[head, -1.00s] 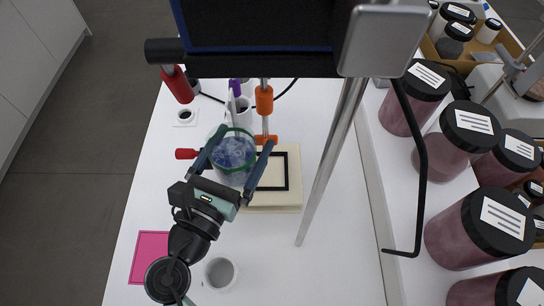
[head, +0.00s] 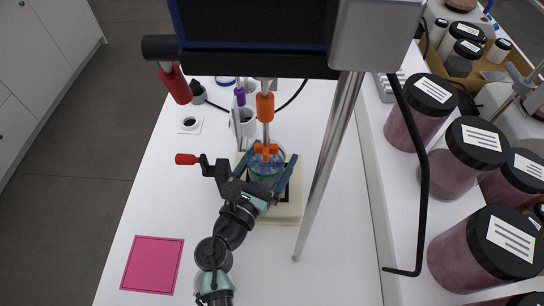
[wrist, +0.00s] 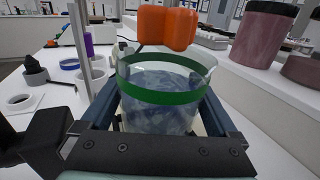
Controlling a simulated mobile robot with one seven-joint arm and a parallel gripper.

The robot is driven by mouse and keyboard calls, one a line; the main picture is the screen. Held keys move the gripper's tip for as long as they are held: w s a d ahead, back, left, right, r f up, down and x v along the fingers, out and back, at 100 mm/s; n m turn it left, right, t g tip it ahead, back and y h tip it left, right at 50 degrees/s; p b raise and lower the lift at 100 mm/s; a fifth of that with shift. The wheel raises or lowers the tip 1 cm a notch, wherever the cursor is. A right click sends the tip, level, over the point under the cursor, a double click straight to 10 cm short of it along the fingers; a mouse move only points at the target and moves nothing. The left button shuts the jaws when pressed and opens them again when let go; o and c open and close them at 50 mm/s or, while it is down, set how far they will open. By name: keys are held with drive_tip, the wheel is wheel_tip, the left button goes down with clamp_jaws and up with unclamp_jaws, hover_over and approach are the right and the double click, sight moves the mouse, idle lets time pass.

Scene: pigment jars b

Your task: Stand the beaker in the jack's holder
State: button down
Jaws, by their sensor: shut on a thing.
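The clear beaker (head: 272,178) has a green band and bluish contents; in the wrist view the beaker (wrist: 160,112) looks upright. My gripper (head: 268,163) is shut on it, one finger along each side. The jack's cream top (head: 288,213) lies below, with part of a black square frame, seemingly the holder, showing beside my gripper. The beaker is over the far part of the jack and hides much of the frame. I cannot tell whether its base touches the jack. A red knob (head: 187,159) sticks out at the left.
A white cup (head: 245,122) is behind. A pink square (head: 153,264) lies front left. Pigment jars (head: 480,240) fill the right shelf.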

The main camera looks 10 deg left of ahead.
sight(258, 185)
drive_tip(key=shift+w+f, duration=0.2)
drive_tip(key=shift+f, duration=0.3)
drive_tip(key=shift+f+b, duration=0.25)
drive_tip(key=shift+b, duration=0.05)
unclamp_jaws()
drive_tip(key=shift+r+p, duration=0.25)
drive_tip(key=shift+p, duration=0.05)
drive_tip(key=s, duration=0.3)
drive_tip(key=s+a+b, duration=0.1)
drive_tip(key=s, duration=0.3)
drive_tip(key=s+a+b, duration=0.1)
drive_tip(key=s, duration=0.2)
drive_tip(key=shift+s+f, duration=0.2)
drive_tip(key=shift+s, duration=0.15)
drive_tip(key=shift+s+a+r, duration=0.1)
drive_tip(key=shift+s, duration=0.5)
